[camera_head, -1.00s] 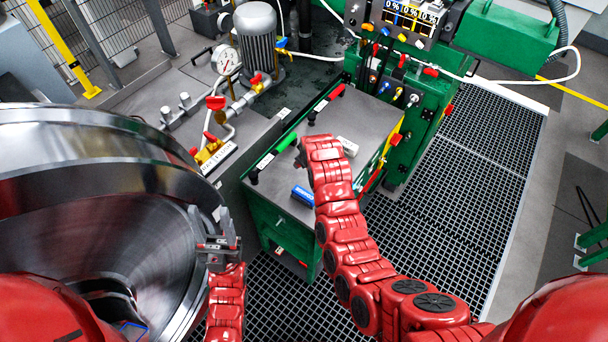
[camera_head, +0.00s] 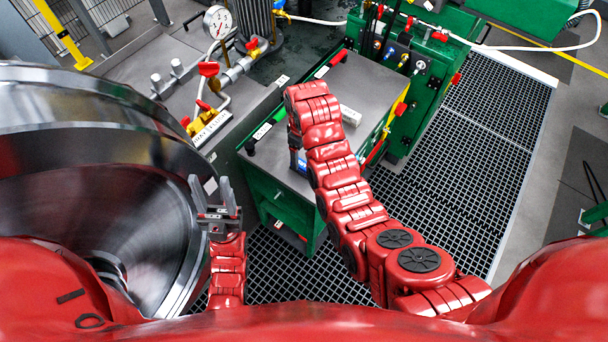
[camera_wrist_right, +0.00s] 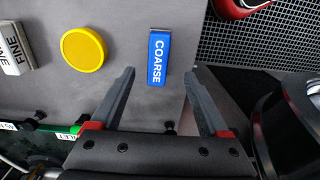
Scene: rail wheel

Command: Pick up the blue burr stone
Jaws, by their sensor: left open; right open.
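The blue burr stone (camera_wrist_right: 158,60), marked COARSE, lies on the grey top of the green cabinet (camera_wrist_right: 122,25). In the head view only part of the blue stone (camera_head: 302,162) shows beside my right arm. My right gripper (camera_wrist_right: 161,72) is open above the top. In the right wrist view the stone's near end appears between the fingertips, with a gap on both sides. In the head view my right arm mostly hides this gripper. My left gripper (camera_head: 210,188) is open and empty, beside the large steel wheel.
A yellow disc (camera_wrist_right: 83,50) and a pale stone (camera_wrist_right: 12,50) marked FINE lie on the same top. The pale stone (camera_head: 350,115) also shows in the head view. The steel wheel (camera_head: 90,190) stands at left; grating (camera_head: 440,190) covers the floor at right.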

